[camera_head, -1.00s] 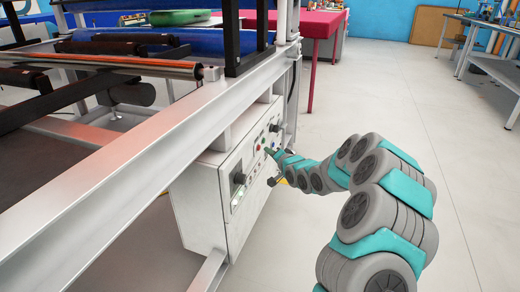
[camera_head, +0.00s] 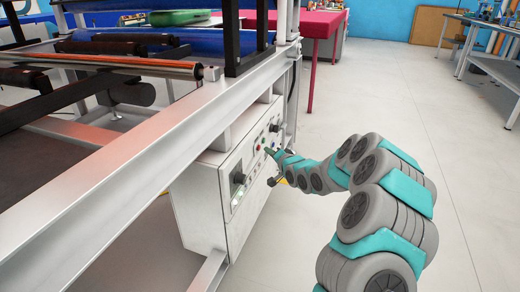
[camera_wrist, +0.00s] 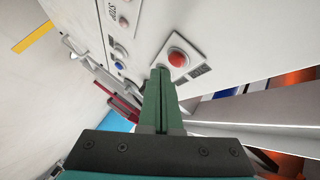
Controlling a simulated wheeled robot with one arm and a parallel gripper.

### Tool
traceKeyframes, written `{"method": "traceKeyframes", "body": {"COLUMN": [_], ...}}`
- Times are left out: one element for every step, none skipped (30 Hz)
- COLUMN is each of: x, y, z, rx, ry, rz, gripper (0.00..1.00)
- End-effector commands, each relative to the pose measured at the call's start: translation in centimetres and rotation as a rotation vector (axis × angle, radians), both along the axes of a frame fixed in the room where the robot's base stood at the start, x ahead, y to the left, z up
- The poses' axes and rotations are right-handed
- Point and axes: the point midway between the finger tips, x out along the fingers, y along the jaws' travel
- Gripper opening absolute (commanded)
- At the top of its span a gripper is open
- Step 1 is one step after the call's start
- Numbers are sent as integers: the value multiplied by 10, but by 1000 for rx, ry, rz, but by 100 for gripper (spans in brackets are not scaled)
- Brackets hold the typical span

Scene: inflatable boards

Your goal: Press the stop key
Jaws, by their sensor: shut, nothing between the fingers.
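The control panel (camera_head: 243,175) is the front of a white box under the frame of the machine. In the wrist view a round red button (camera_wrist: 178,58) on a white square plate stands out from the panel, with a small dark label beside it. Further left are a small reddish key (camera_wrist: 123,22) and a blue key (camera_wrist: 119,65). Large print near the reddish key is partly cut off and hard to read. My gripper (camera_wrist: 160,70) is shut and empty. Its green fingertips appear just beside the red button's plate; I cannot tell whether they touch the panel.
The machine's metal beam (camera_head: 135,155) runs above the box. A red table (camera_head: 312,25) stands behind, and a grey workbench (camera_head: 490,62) is at the far right. The floor (camera_head: 410,105) between them is clear.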

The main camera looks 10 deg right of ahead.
Motion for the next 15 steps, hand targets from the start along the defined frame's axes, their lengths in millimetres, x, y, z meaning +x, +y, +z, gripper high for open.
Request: {"method": "traceKeyframes", "body": {"x": [0, 0, 0, 0, 0, 0, 0, 0, 0, 1, 1, 2, 2, 3, 3], "y": [0, 0, 0, 0, 0, 0, 0, 0, 1, 1, 2, 3, 4, 5, 6], "z": [0, 0, 0, 0, 0, 0, 0, 0, 0, 1, 1, 1, 1, 1, 1], "rx": [0, 0, 0, 0, 0, 0, 0, 0, 0, 0, 0, 0, 0, 0, 0], "ry": [0, 0, 0, 0, 0, 0, 0, 0, 0, 0, 0, 0, 0, 0, 0], "rz": [0, 0, 0, 0, 0, 0, 0, 0, 0, 0, 0, 0, 0, 0, 0], "gripper": [0, 0, 0, 0, 0, 0, 0, 0, 0, 0, 0, 0, 0, 0, 0]}}
